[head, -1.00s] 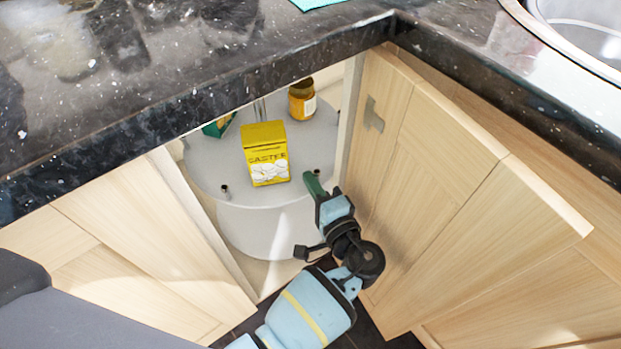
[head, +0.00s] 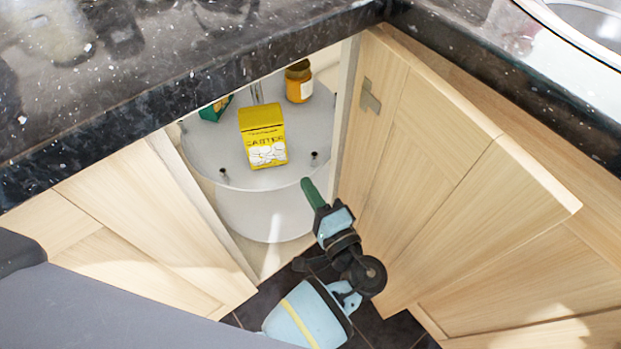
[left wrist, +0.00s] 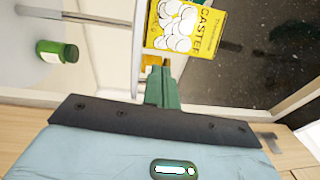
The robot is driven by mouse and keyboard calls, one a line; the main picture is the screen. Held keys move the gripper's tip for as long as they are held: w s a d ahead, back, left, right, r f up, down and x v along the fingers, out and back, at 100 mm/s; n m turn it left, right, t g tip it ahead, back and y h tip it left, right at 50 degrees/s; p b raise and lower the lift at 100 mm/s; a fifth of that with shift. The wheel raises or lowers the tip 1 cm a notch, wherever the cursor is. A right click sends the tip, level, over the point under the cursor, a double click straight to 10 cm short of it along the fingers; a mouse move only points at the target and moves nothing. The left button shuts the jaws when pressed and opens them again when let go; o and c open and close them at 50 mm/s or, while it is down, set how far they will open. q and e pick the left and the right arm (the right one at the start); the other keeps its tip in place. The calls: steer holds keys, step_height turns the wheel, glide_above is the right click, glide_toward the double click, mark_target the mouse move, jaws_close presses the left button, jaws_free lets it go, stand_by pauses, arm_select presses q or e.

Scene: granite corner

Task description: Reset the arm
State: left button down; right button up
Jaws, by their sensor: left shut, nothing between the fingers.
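My left gripper (head: 311,190) is in the opening of the corner cupboard, in front of the round shelf's edge. Its green fingers are together with nothing between them. In the left wrist view the shut fingers (left wrist: 160,88) point toward the shelf. My left arm comes up from the bottom of the head view. My right gripper is not in view.
A round grey shelf (head: 205,160) holds a yellow box (head: 263,137), a jar (head: 298,82) and a green item (head: 215,108). An open wooden door (head: 440,170) stands close right of my left arm. A dark granite counter (head: 180,60) overhangs the cupboard.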

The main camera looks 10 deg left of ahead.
arm_select(q)
steer(key=shift+h, duration=0.4)
steer(key=s+d, duration=0.1)
steer(key=d, duration=0.1)
steer(key=s+d, duration=0.1)
steer(key=d, duration=0.1)
steer(key=shift+s+d, duration=0.1)
steer(key=shift+s, duration=0.05)
steer(key=x, duration=0.9)
steer(key=shift+w+d, duration=0.25)
steer(key=shift+d, duration=0.1)
steer(key=shift+s+d, duration=0.1)
